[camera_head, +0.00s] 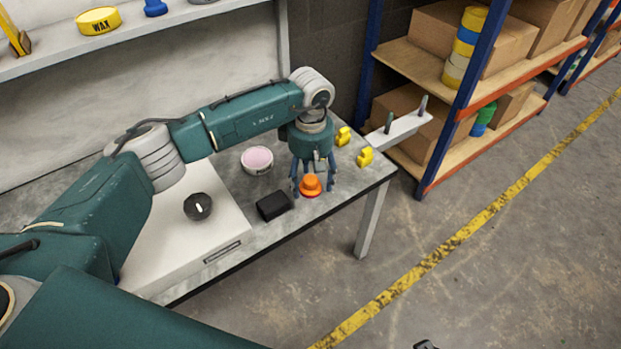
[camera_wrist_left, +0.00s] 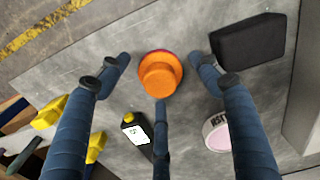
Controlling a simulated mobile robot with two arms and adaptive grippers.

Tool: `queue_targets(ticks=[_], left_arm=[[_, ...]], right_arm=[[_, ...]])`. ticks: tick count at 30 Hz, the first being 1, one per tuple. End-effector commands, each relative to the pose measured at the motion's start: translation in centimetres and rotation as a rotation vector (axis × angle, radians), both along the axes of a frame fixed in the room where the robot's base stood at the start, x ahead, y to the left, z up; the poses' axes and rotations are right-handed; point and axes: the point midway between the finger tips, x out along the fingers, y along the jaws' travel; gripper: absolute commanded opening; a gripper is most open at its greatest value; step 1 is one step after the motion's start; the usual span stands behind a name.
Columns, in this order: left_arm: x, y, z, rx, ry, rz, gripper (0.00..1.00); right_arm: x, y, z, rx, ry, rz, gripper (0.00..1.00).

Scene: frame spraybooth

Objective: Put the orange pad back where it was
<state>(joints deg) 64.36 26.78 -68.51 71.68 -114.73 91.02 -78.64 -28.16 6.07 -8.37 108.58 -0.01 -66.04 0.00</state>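The orange pad (camera_head: 311,184) is a round orange piece with a raised knob and a reddish-pink rim below. It lies on the grey bench top (camera_head: 345,190) near the front edge. My left gripper (camera_head: 314,187) points down over it with fingers spread. In the left wrist view the orange pad (camera_wrist_left: 160,74) lies between the three open fingers, with a gap to the two side fingers. The third finger ends close to its near side; I cannot tell if it touches. Of my right arm, at most a dark sliver shows at the bottom edge of the head view.
A black block (camera_head: 273,206) and a bowl with pink contents (camera_head: 257,160) stand left of the gripper. Yellow clips (camera_head: 365,156) are at right. A white board (camera_head: 190,235) holds a dark round disc (camera_head: 198,206).

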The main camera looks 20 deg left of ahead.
Motion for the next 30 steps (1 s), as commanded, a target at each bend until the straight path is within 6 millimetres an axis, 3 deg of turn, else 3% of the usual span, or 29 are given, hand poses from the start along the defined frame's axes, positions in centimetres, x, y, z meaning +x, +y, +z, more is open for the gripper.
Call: queue_targets(ticks=[8,21,30], left_arm=[[0.1,0.0,0.6,0.000,-0.002,0.000,0.64],[0.0,0.0,9.3,0.001,-0.003,-0.001,0.64],[-0.1,0.0,12.0,0.000,0.000,0.000,0.64]], right_arm=[[0.2,0.0,0.2,0.000,-0.006,0.000,0.54],[-0.9,-0.3,-3.1,-0.005,0.017,0.003,0.54],[-1.2,-0.3,-3.9,-0.004,0.021,0.004,0.54]])
